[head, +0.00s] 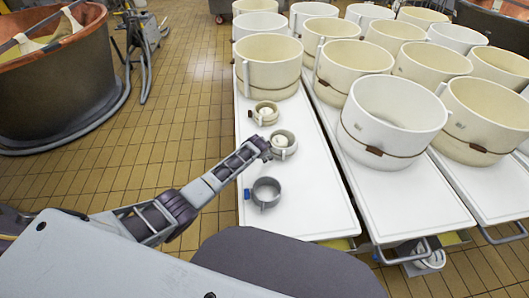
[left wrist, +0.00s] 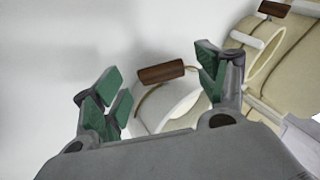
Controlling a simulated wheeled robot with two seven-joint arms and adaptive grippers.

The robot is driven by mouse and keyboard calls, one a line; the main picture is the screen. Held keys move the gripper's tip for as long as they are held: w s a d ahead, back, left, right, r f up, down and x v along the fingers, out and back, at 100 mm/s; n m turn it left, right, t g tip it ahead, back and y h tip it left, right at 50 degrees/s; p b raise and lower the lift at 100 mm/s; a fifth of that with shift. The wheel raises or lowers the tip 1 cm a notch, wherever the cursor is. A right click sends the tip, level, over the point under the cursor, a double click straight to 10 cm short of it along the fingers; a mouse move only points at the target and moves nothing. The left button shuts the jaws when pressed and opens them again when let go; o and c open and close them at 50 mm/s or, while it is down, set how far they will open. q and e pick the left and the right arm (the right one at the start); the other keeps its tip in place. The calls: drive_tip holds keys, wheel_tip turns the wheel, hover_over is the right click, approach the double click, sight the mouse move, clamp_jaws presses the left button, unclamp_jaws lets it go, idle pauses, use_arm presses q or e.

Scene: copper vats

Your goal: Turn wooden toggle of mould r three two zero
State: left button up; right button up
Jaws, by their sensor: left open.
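Two small moulds stand on the white table: a cream one (head: 264,112) farther back and a greyish-white one (head: 284,143) in front of it. No number is readable on either, so I cannot tell which is r320. My left gripper (head: 262,150) is at the left side of the front mould. In the left wrist view, my open left gripper (left wrist: 158,82) has its green-padded fingers apart, with a brown wooden toggle (left wrist: 161,73) on a pale mould (left wrist: 172,105) showing between them. I cannot tell whether the fingers touch it. My right gripper is not in view.
Large cream moulds (head: 267,65) crowd the table's back and the tables to the right. A copper vat (head: 60,75) stands at the left.

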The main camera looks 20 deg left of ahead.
use_arm(q)
drive_tip(key=shift+b+x, duration=0.3)
drive_tip(key=shift+x, duration=0.55)
drive_tip(key=shift+w+f, duration=0.15)
drive_tip(key=shift+f, duration=0.05)
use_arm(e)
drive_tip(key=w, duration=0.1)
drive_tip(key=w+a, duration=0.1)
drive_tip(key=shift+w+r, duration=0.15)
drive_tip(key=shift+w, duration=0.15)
